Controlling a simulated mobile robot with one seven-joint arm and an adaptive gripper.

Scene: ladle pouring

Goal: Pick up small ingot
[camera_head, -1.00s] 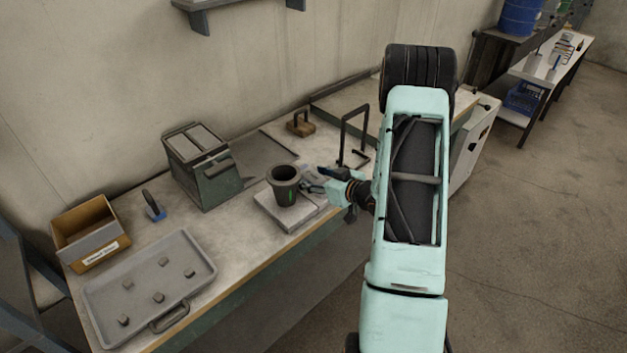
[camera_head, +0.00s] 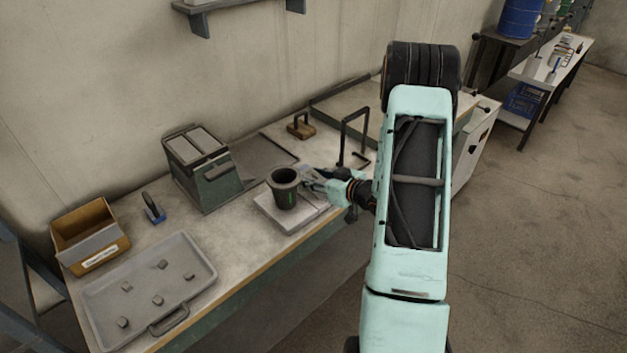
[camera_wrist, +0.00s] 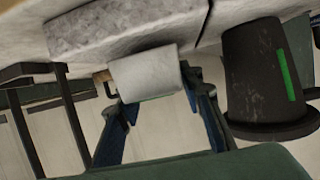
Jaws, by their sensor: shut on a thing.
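My gripper (camera_head: 318,181) is just right of a dark cup-like crucible (camera_head: 284,187), low over a pale slab (camera_head: 272,216) on the workbench. In the wrist view, which is tipped over, the blue fingers are on both sides of a small pale grey block (camera_wrist: 146,73), the small ingot. They are shut on it. The slab also shows in the wrist view (camera_wrist: 120,22), close by the ingot, and I cannot tell whether the two touch. The crucible (camera_wrist: 255,80), with a green mark, is close on the right there. In the head view the ingot is not clear.
A grey tray (camera_head: 190,302) with several small dark lumps lies at the bench's front left. A black frame (camera_head: 344,132) rises beyond my gripper.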

